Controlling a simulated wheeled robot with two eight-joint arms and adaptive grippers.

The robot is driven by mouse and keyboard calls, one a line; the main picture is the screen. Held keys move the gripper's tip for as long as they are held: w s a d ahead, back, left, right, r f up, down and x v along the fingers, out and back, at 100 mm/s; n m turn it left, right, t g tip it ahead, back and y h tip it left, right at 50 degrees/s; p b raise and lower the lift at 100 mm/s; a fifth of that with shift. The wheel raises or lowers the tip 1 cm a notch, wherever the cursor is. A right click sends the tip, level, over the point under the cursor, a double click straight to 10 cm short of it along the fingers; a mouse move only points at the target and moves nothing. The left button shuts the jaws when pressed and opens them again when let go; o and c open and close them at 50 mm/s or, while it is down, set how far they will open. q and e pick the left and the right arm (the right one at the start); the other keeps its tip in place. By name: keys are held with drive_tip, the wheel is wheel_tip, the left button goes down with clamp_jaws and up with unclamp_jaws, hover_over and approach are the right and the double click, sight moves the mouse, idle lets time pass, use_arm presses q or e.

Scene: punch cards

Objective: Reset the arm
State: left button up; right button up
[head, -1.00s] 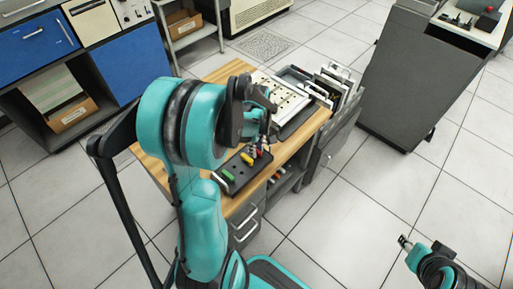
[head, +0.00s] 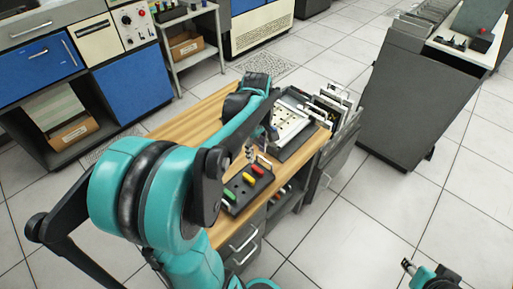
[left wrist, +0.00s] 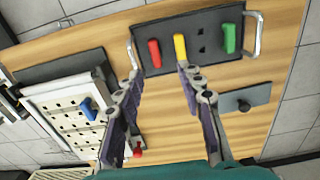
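My left gripper (head: 249,151) hangs above the wooden desk. In the left wrist view its two fingers (left wrist: 158,66) are spread apart, with bare wood between them. A dark block (left wrist: 153,16) holds a red (left wrist: 155,53), a yellow (left wrist: 180,47) and a green (left wrist: 229,38) piece in a row, beyond the fingertips. The block also shows in the head view (head: 235,207), below the gripper. My right gripper (head: 407,265) is at the lower right edge, over the floor. It is too small to tell its opening.
A white panel with dark holes (left wrist: 62,122) and a blue piece (left wrist: 88,108) lies left of the fingers. A dark plate with a knob (left wrist: 262,95) lies to the right. The desk (head: 187,122) has bare wood at left. A grey cabinet (head: 415,95) stands at right.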

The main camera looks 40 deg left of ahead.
use_arm(q)
drive_tip(key=shift+r, duration=0.65)
drive_tip(key=s+d+m+t, duration=0.3)
drive_tip(key=d+m, duration=0.5)
drive_tip(key=s+d+m+t, duration=0.3)
drive_tip(key=d+m+t, duration=0.1)
drive_tip(key=d+m, duration=0.5)
drive_tip(key=shift+s+d+r, duration=0.15)
drive_tip(key=shift+s+r, duration=0.2)
drive_tip(key=shift+r, duration=0.05)
